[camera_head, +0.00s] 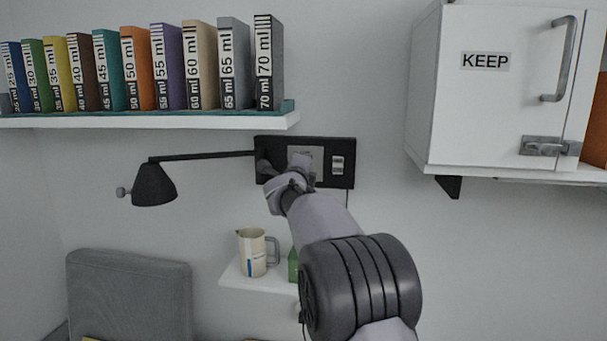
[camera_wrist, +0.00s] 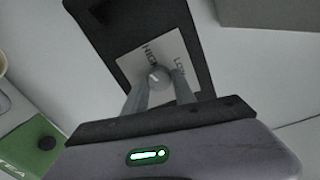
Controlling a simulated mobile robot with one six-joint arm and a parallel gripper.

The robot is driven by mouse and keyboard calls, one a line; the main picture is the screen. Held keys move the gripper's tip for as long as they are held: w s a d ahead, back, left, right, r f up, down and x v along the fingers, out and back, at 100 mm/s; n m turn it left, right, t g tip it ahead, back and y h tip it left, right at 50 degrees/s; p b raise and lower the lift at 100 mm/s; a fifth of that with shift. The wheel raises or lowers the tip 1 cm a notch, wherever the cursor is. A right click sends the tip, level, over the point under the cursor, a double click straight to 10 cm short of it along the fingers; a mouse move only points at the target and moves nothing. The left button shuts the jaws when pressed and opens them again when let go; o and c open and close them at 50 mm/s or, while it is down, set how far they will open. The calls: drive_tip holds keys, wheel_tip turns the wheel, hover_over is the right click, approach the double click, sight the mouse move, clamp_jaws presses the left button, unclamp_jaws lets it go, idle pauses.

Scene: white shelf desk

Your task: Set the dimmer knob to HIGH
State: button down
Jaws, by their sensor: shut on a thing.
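The dimmer knob (camera_wrist: 158,77) is a small round grey knob with a short white mark on its face. It sits on a pale plate (camera_wrist: 187,92) printed HIGH and LOW, on a black wall panel (camera_wrist: 112,25). The panel (camera_head: 346,178) also shows in the head view, where my gripper hides the knob. My gripper (camera_wrist: 163,84) has its two fingers on either side of the knob and is shut on it. In the head view my gripper (camera_head: 296,168) is in front of the panel. I cannot tell exactly where the white mark points.
A black lamp (camera_head: 154,187) reaches left from the panel, and a white switch (camera_head: 337,165) is right of the plate. A bookshelf (camera_head: 150,121) is above. A KEEP cabinet (camera_head: 480,110) hangs right. A jug (camera_head: 252,252) and green box (camera_wrist: 30,148) are below.

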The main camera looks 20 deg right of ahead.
drive_tip(key=shift+f+m+b, duration=0.15)
drive_tip(key=shift+m+b, duration=0.8)
drive_tip(key=shift+m, duration=0.95)
drive_tip(key=c, duration=1)
unclamp_jaws()
drive_tip(key=shift+c, duration=0.2)
drive_tip(key=shift+s, duration=0.1)
drive_tip(key=b+v, duration=0.2)
drive_tip(key=v, duration=1.5)
drive_tip(key=shift+s, duration=0.15)
